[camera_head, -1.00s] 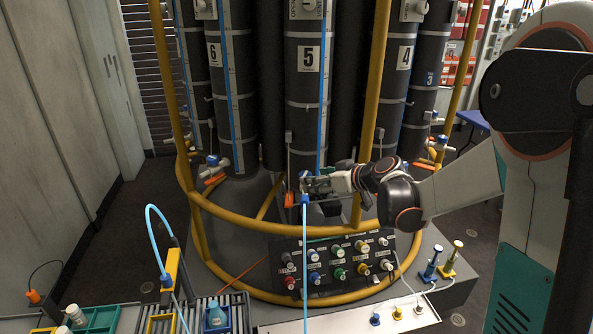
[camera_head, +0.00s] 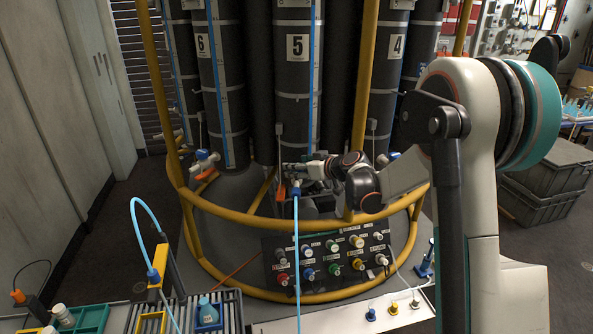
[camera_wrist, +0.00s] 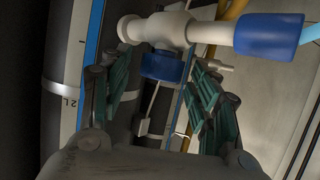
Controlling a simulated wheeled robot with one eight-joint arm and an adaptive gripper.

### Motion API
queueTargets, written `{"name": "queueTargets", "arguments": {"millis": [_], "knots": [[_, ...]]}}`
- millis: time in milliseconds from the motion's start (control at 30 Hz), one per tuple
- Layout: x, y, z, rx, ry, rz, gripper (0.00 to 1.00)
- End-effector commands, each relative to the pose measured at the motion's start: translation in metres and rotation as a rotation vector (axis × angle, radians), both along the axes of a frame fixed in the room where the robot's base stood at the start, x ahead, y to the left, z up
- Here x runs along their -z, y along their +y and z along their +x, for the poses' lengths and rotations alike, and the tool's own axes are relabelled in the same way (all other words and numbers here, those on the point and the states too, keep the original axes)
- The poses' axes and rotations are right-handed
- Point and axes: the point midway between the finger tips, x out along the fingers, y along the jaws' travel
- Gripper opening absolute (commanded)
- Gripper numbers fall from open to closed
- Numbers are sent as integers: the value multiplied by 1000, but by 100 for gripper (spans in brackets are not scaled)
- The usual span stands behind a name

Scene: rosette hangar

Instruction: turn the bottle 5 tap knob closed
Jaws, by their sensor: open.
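Bottle 5 (camera_head: 298,75) is the tall dark cylinder labelled 5, at the centre of the head view. Its tap is low on it, mostly hidden by my gripper (camera_head: 304,172) there. In the wrist view the white tap body (camera_wrist: 160,30) lies across the top, with a blue knob (camera_wrist: 161,67) on its underside. A blue hose fitting (camera_wrist: 268,36) is on its right end. My gripper (camera_wrist: 155,80) is open, with its green-padded fingers apart on the left and right of the knob. I cannot tell whether either finger touches it.
Bottles 6 (camera_head: 220,85) and 4 (camera_head: 398,50) stand either side. A yellow rail (camera_head: 235,218) rings the bottles, with an upright just right of bottle 5. A blue hose (camera_head: 296,245) hangs from the tap past a panel of coloured knobs (camera_head: 325,262).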

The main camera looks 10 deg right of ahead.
Motion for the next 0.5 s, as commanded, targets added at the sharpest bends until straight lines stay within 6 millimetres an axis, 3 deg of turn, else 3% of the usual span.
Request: {"name": "queueTargets", "arguments": {"millis": [167,467,500], "knots": [[5,6,11,0,0,0,56],[6,7,13,0,0,0,56],[6,7,13,0,0,0,51]]}}
